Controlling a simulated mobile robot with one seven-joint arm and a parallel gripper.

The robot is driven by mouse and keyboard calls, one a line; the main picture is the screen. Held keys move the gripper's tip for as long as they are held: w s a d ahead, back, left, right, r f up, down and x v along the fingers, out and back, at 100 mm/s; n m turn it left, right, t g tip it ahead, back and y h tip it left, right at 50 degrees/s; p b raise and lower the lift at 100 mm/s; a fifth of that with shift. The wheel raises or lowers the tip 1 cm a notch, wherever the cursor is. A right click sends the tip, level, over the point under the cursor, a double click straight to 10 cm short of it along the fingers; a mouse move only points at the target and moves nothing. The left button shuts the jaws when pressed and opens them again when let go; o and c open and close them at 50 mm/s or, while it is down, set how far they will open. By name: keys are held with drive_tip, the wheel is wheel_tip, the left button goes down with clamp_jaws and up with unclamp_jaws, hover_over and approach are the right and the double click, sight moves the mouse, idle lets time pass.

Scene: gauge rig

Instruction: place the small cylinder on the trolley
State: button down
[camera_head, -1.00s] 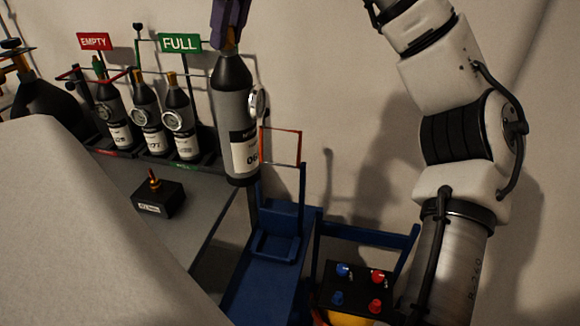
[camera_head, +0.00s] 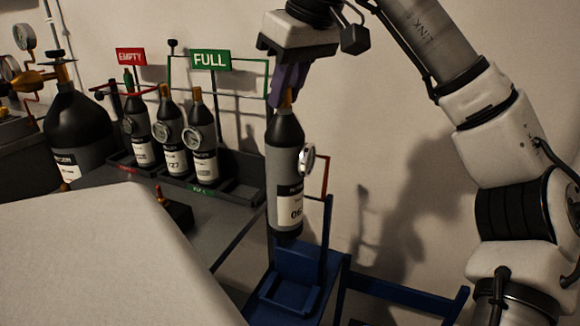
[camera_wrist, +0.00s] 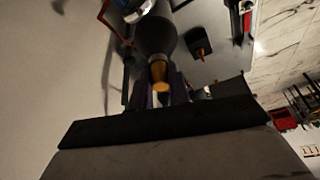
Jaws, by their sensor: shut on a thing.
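The small cylinder (camera_head: 286,180) is dark grey with a black shoulder, a white label and a round gauge on its right side. It hangs upright from my gripper (camera_head: 286,95), whose purple fingers are shut on its brass neck. In the wrist view the cylinder (camera_wrist: 155,35) extends away from my gripper (camera_wrist: 160,85), with the brass neck between the fingers. The blue trolley (camera_head: 262,311) stands below, with a square holder seat and an upright post. The cylinder's base is just above the seat in the picture; I cannot tell whether they touch.
Several similar cylinders (camera_head: 167,135) stand in the rack at the back left, under EMPTY (camera_head: 131,57) and FULL (camera_head: 210,60) signs. A large black cylinder (camera_head: 78,130) is at far left. A red frame (camera_head: 325,180) on the trolley post is close beside the held cylinder.

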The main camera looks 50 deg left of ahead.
sight(287, 199)
wheel_tip(287, 199, down, 20)
drive_tip(key=b, duration=0.5)
drive_tip(key=shift+r, duration=0.15)
drive_tip(key=c, duration=1.3)
unclamp_jaws()
